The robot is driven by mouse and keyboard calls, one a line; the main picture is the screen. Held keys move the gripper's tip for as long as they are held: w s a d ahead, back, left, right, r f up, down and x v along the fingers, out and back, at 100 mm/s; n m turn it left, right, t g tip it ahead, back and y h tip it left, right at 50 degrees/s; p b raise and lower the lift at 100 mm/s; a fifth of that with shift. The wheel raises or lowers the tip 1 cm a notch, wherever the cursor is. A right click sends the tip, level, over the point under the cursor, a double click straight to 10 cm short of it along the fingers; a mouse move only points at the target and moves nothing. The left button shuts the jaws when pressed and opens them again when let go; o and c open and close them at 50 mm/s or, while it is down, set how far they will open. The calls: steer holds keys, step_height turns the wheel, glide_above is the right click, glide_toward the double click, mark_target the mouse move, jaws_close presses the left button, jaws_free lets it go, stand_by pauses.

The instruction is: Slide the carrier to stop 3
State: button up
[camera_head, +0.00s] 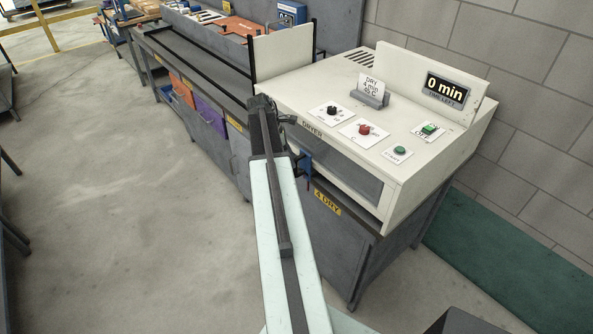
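My mint-and-black arm (280,220) reaches up from the bottom middle to the front left corner of the dryer. Its dark end (262,103) is there. My gripper's fingers cannot be made out against the dark parts, so open or shut does not show. A small blue piece with dark brackets (305,161) sits at the dryer's front, just right of my arm; I cannot tell whether it is the carrier or whether I touch it. A yellow label (327,202) reading "4 DRY" is below it. Another yellow label (235,123), unreadable, is on the bench front further left.
The cream dryer (400,115) has knobs, buttons and a "0 min" display (446,90). A dark bench (190,55) with rails runs back left, with orange and purple panels (210,115) on its front. A pale upright panel (284,50) stands between them. Concrete floor (110,200) at left is clear.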

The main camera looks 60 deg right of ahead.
mark_target(295, 173)
steer(key=b+x, duration=0.4)
steer(key=x, duration=0.1)
steer(key=shift+f, duration=0.45)
steer(key=shift+d+r, duration=0.1)
steer(key=shift+r, duration=0.05)
steer(key=shift+c, duration=0.4)
jaws_close()
steer(key=shift+s, duration=0.1)
